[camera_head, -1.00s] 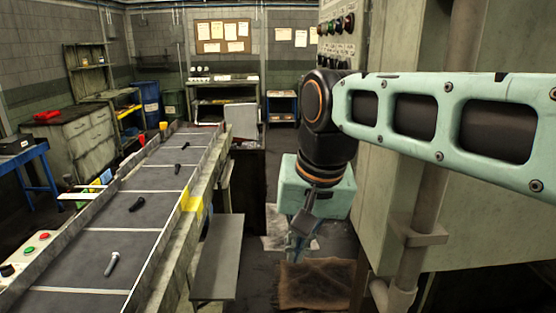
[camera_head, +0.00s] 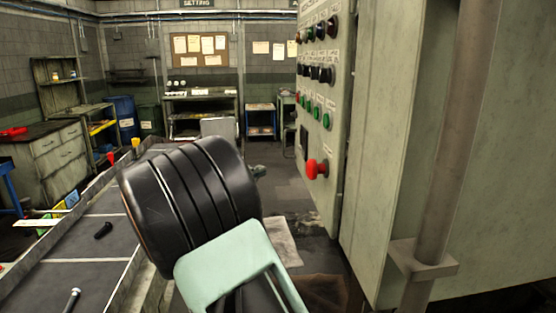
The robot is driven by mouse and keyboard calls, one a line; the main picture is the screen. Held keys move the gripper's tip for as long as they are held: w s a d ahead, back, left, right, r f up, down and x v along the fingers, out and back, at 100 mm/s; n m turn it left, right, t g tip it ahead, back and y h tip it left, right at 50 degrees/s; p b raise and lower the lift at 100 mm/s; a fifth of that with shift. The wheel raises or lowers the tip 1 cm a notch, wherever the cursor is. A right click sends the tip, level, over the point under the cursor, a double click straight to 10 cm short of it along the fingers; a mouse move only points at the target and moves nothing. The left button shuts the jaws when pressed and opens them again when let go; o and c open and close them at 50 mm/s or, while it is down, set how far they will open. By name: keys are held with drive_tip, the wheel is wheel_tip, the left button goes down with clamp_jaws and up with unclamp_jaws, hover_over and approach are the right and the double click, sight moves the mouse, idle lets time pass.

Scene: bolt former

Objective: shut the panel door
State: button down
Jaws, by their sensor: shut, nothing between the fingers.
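The pale green control panel (camera_head: 325,165) stands right of centre, seen at a steep angle. It carries rows of coloured buttons and a red mushroom knob (camera_head: 317,169). The machine cabinet (camera_head: 385,130) adjoins it on the right. I cannot tell which part is the panel door, or whether it stands open. My arm's black ribbed joint and pale green link fill the lower middle, left of the panel and apart from it in the picture. My gripper cannot be made out; it is hidden behind the arm or out of frame.
A vertical pipe (camera_head: 450,150) with a bracket stands before the cabinet at the right. Some floor (camera_head: 285,190) is free between the conveyor and the panel. Shelves and drawers stand farther back.

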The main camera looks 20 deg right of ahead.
drive_tip(key=p, duration=0.3)
approach(299, 157)
drive_tip(key=w+x, duration=0.1)
drive_tip(key=x, duration=0.4)
drive_tip(key=shift+s+d+r+n+t+p, duration=0.1)
drive_tip(key=shift+s+d+n+t+p, duration=0.2)
drive_tip(key=shift+s+d+n, duration=0.1)
